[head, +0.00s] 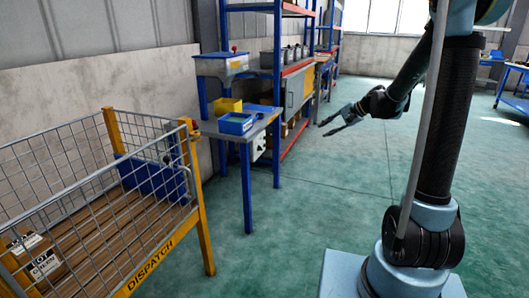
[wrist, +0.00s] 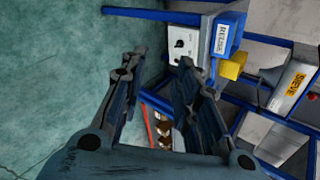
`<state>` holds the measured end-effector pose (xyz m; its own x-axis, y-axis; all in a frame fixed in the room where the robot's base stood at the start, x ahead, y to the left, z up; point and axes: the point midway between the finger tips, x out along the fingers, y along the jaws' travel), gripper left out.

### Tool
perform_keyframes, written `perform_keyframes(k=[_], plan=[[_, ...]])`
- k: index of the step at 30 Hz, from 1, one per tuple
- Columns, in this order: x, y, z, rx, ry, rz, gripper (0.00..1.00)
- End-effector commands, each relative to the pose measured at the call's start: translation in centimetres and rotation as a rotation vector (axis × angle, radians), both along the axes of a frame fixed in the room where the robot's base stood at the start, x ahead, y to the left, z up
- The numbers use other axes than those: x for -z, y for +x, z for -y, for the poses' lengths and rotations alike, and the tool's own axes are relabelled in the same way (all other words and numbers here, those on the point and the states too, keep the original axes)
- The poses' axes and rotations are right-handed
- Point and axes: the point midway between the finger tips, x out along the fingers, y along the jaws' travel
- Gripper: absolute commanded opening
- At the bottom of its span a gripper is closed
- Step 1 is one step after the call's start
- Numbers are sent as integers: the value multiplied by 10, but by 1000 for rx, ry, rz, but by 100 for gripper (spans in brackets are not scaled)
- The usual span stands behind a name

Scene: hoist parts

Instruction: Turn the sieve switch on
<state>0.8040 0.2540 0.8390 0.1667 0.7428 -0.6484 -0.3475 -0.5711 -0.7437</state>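The sieve (head: 222,64), a grey and blue unit with a red knob on top, stands on a raised blue frame in the head view. In the wrist view it appears at the right with a yellow SIEVE label (wrist: 298,85). A pale switch box (head: 259,146) is on the side of the blue-legged table below it. In the wrist view this switch box (wrist: 183,44) shows a small dark knob. My gripper (head: 328,128) is open and empty, its fingers apart in the wrist view (wrist: 158,66). It is in free air to the right of the box, not touching it.
A blue bin (head: 236,124) and a yellow bin (head: 227,106) stand on the table (head: 210,129). A mesh-sided DISPATCH crate (head: 190,205) is at the left. Shelving (head: 279,60) stands behind the table. The green floor in the middle is clear.

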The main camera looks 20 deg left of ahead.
Motion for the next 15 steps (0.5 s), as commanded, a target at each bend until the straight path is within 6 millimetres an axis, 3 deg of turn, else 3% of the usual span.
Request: perform_keyframes(k=[3,15], plan=[[11,28,-20,15,67,-31,29],[61,100,-81,59,292,-156,29]])
